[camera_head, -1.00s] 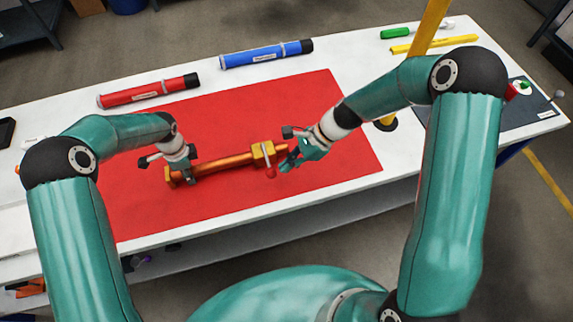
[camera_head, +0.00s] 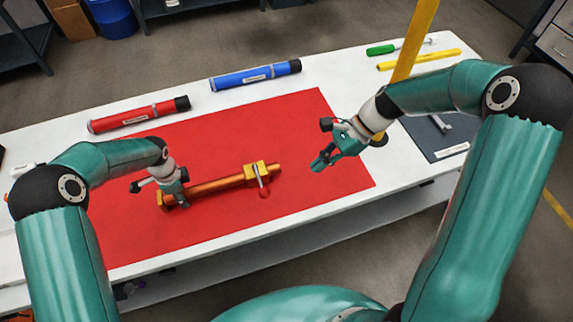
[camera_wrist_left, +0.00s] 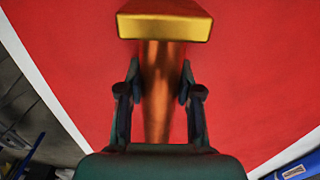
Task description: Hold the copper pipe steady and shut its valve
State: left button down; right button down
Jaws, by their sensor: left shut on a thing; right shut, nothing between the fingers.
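The copper pipe (camera_head: 215,186) lies on the red mat (camera_head: 300,125), with a brass end block at its left and a brass valve body (camera_head: 256,171) near its right end. The valve's grey lever with a red knob (camera_head: 264,193) points toward the front edge, across the pipe. My left gripper (camera_head: 177,195) is shut on the pipe near its left end. In the left wrist view its fingers grip both sides of the pipe (camera_wrist_left: 157,85), just beside the brass end block (camera_wrist_left: 165,25). My right gripper (camera_head: 320,163) is empty, to the right of the valve and apart from it.
A red tube (camera_head: 138,115) and a blue tube (camera_head: 255,76) lie along the table's back. A green-handled screwdriver (camera_head: 382,49), a yellow bar (camera_head: 420,59) and a yellow post (camera_head: 415,40) stand or lie at the right. The mat around the pipe is largely clear.

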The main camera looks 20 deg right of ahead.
dwell(0.3)
pick_arm(q)
jog(key=c, duration=0.7)
grip_release()
